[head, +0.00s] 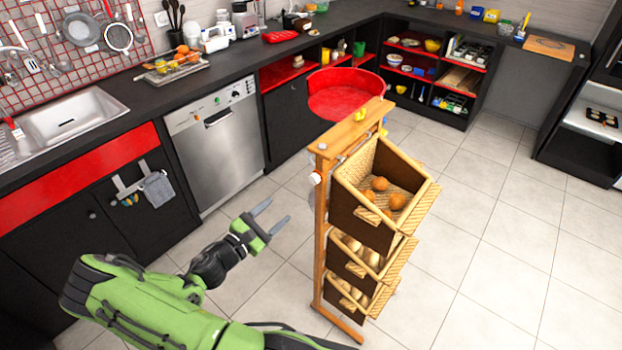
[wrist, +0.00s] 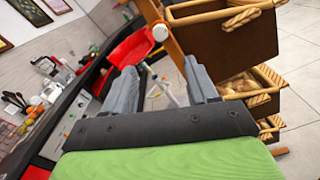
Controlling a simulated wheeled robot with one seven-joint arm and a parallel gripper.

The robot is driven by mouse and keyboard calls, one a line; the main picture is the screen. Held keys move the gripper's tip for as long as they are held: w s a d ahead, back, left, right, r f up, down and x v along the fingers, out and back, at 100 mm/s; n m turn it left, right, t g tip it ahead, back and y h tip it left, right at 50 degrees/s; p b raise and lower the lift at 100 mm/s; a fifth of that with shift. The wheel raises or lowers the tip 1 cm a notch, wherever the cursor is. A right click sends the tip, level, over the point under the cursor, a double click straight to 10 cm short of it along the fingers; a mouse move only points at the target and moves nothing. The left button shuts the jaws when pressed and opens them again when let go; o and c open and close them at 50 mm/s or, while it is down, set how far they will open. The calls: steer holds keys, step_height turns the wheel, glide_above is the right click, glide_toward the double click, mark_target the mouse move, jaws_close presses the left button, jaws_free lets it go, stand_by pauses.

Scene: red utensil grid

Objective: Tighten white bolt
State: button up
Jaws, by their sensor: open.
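The white bolt (head: 315,178) is a round white knob with a reddish edge on the left side of the wooden stand's post, near the top. It also shows in the wrist view (wrist: 160,32), above and beyond my fingertips. My gripper (head: 270,216) is open, to the left of the stand and lower than the bolt, apart from it. In the wrist view my two grey fingers (wrist: 158,72) are spread with nothing held. A smaller whitish cap (head: 322,146) sits near the stand's top left end.
The wooden stand (head: 321,230) carries tilted baskets, the top one (head: 350,205) with orange-brown items. A red round seat (head: 345,95) stands behind it. The dishwasher (head: 215,145) and counter are at left. Tiled floor (head: 500,220) is clear at right.

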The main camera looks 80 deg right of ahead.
mark_target(313, 181)
steer(key=x, duration=1.5)
steer(key=shift+s+d+p, duration=0.25)
steer(key=shift+d+p, duration=0.1)
steer(key=shift+c, duration=0.2)
steer(key=c, duration=1)
